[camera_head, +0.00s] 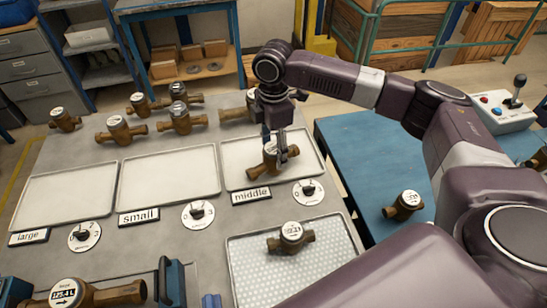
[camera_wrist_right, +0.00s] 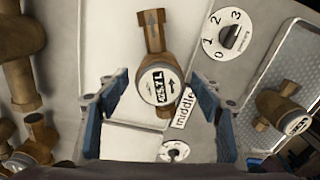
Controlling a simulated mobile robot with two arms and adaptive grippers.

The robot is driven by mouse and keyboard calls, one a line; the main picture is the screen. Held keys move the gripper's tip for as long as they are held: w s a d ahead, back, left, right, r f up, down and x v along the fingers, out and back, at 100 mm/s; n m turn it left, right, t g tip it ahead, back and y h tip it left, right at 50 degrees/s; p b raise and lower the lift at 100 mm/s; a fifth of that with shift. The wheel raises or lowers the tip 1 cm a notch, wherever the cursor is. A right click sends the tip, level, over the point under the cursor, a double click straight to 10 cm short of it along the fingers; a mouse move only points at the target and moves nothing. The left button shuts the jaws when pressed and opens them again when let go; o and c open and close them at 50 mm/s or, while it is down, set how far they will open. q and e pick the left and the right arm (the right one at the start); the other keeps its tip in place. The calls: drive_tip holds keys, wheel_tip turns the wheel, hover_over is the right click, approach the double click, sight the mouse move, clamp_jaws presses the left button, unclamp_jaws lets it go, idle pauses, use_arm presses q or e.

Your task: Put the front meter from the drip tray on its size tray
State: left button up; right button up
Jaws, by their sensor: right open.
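A brass meter with a white dial (camera_head: 265,160) lies on the tray labelled middle (camera_head: 232,178). My right gripper (camera_head: 283,148) is open right at this meter. In the right wrist view the meter (camera_wrist_right: 158,85) shows between the spread blue fingers of the gripper (camera_wrist_right: 158,97), with a gap on both sides. Another brass meter (camera_head: 290,237) lies in the dotted drip tray (camera_head: 250,285) at the front. It also shows at the right of the wrist view (camera_wrist_right: 285,112). My left gripper is not in view.
The small tray (camera_head: 170,175) and large tray (camera_head: 70,200) are empty. Several brass meters (camera_head: 116,130) stand behind them. Dial knobs (camera_head: 198,213) line the front of the trays. One meter (camera_head: 405,204) is on the blue table at right; another (camera_head: 72,293) is at front left.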

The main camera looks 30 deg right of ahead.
wheel_tip(320, 180, up, 9)
drive_tip(key=shift+f+b, duration=0.15)
drive_tip(key=shift+b, duration=0.6)
drive_tip(key=shift+s+f, duration=0.1)
